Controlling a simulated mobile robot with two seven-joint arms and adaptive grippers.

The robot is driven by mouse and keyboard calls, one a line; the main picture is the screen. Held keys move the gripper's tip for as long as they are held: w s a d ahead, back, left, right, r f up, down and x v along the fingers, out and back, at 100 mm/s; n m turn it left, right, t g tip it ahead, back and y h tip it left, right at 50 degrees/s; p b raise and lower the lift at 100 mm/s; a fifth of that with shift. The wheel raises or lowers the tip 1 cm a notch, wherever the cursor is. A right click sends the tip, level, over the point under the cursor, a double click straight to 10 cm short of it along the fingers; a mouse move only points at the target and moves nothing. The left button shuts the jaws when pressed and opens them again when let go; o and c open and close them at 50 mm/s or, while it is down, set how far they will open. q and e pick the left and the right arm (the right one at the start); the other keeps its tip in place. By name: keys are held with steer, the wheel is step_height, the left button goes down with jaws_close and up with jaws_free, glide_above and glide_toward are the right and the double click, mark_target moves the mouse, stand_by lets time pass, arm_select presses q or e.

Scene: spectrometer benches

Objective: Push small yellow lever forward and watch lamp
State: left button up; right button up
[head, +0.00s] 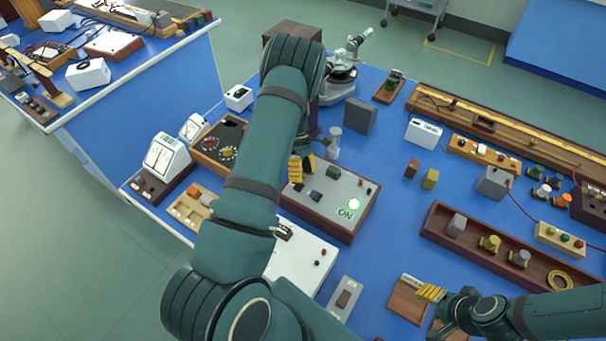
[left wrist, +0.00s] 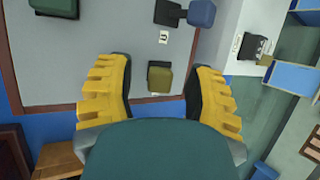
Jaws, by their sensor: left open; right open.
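The grey control panel (head: 325,205) has a wooden frame and stands on the blue bench. A small yellow lever (left wrist: 159,79) on it shows in the left wrist view, between my open left fingers and apart from both. My left gripper (head: 301,168) is over the panel's far left part; in the head view it and the arm hide the yellow lever. A blue lever (head: 317,196) and a green lever (head: 333,171) are also on the panel. My right gripper (head: 432,292) is open and empty at the lower right.
A white box with terminals (head: 305,262) lies in front of the panel. White meters (head: 166,158) and a dark dial box (head: 225,132) stand to the left. A wooden tray (head: 470,245) with weights is at the right. Blue bench is clear between panel and tray.

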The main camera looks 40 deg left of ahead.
arm_select(q)
steer(key=v, duration=1.1)
steer(key=shift+r, duration=0.35)
steer(key=shift+a+f, duration=0.1)
